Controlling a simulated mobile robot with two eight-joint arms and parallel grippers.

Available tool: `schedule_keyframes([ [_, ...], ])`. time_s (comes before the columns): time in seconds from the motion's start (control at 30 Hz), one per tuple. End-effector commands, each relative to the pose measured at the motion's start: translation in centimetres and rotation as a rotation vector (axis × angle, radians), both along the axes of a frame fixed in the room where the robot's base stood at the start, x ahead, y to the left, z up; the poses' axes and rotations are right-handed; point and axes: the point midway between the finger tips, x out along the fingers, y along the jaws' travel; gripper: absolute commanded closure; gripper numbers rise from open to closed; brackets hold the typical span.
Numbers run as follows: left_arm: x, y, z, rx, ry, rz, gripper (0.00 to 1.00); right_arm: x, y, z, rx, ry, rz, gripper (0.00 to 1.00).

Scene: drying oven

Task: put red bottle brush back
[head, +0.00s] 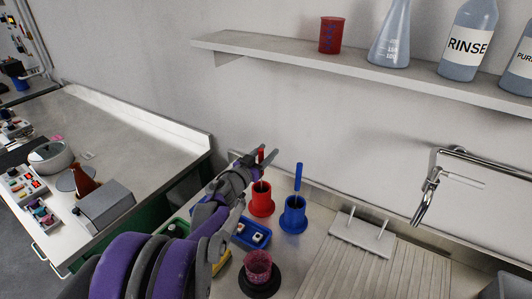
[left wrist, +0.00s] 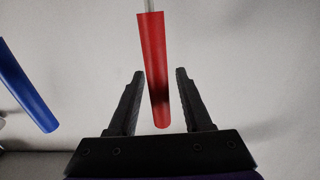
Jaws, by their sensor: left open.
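The red bottle brush shows its red handle (head: 261,155) in the head view, above the red holder (head: 261,204). The brush looks upright in or over this holder; my gripper hides part of it, so I cannot tell how deep it sits. In the left wrist view the red handle (left wrist: 154,60) lies between the two dark fingers, with a gap on each side and a thin metal rod beyond it. My left gripper (head: 265,158) is open around the handle. My right gripper is not in view.
A blue holder (head: 293,217) with a blue brush (head: 298,177) stands just right of the red one. In front are a dark red beaker (head: 258,267) on a black base and a blue tray (head: 250,240). A tap (head: 425,200) and shelf (head: 300,54) are to the right and above.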

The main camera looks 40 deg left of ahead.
Motion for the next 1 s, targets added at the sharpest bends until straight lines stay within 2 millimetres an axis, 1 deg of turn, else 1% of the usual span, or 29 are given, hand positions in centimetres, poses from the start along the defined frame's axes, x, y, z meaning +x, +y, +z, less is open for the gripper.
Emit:
schedule_keyframes([
  [0.17,-3.3,-0.3,-0.1,0.002,0.0,0.004,0.5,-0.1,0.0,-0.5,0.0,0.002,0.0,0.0],
  [0.3,-6.5,-0.6,-0.1,0.001,0.0,0.004,0.5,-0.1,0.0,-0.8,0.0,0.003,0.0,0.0],
  [0.4,-8.5,-0.8,0.0,0.002,0.0,0.004,0.5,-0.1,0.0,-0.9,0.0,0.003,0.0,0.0],
  [0.5,-10.1,-1.0,0.0,0.001,0.001,0.004,0.5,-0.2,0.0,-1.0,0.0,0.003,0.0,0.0],
  [0.6,-11.2,-1.2,0.0,0.001,0.0,0.002,0.5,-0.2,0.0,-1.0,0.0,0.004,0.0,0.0],
  [0.7,-11.7,-1.3,0.0,0.001,0.0,0.002,0.5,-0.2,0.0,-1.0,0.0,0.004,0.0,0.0],
  [1.0,-11.9,-1.3,0.1,0.0,0.0,0.0,0.5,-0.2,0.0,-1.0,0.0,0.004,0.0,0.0],
])
